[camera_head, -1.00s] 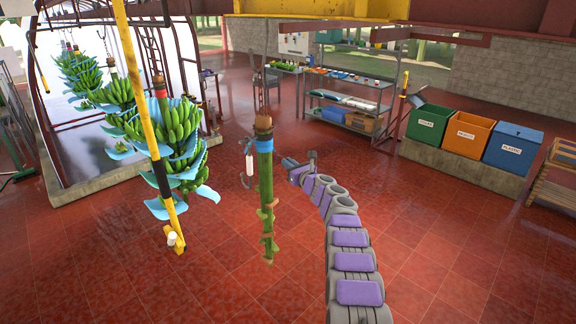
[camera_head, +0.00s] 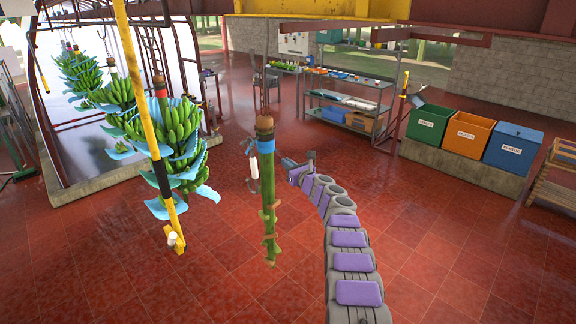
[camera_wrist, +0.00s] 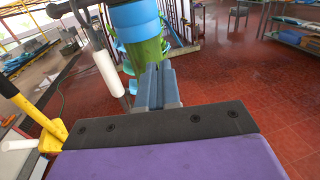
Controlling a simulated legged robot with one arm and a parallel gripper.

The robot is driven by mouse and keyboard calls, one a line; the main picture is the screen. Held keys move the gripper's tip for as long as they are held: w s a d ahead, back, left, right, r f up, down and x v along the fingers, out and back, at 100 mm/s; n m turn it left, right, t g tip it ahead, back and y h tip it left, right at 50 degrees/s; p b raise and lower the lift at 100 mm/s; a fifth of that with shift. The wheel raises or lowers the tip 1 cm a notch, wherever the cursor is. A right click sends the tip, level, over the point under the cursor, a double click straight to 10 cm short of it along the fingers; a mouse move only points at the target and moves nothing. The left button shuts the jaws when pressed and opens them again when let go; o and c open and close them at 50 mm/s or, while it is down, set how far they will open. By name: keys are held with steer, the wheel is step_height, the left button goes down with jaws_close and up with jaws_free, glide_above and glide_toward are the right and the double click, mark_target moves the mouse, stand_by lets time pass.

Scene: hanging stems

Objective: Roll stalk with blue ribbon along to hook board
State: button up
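The bare green stalk (camera_head: 268,195) hangs almost upright, its lower end slightly to the right, with a blue ribbon (camera_head: 265,143) near its brown top. My gripper (camera_head: 287,163) is just right of the stalk, a little below the ribbon. In the wrist view the two grey fingers (camera_wrist: 158,82) lie side by side with nothing seen between them. The ribbon (camera_wrist: 135,18) and stalk (camera_wrist: 147,50) stand just beyond the fingertips; I cannot tell whether they touch. A white board (camera_head: 293,44) at the back may be the hook board; its hooks are too small to make out.
A white-handled hook (camera_head: 253,167) hangs left of the stalk. Banana bunches (camera_head: 172,135) hang at left behind a yellow-black pole (camera_head: 148,120). Shelves (camera_head: 350,95) stand behind; bins (camera_head: 470,138) stand at right. Red floor is clear around the stalk.

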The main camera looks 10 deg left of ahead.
steer(key=o, duration=0.6)
steer(key=shift+a+f, duration=0.1)
steer(key=shift+a, duration=0.65)
steer(key=o, duration=0.3)
steer(key=shift+d, duration=0.1)
steer(key=o, duration=0.3)
steer(key=shift+d, duration=0.5)
steer(key=shift+o, duration=0.2)
steer(key=shift+s+a, duration=0.1)
steer(key=shift+a, duration=0.1)
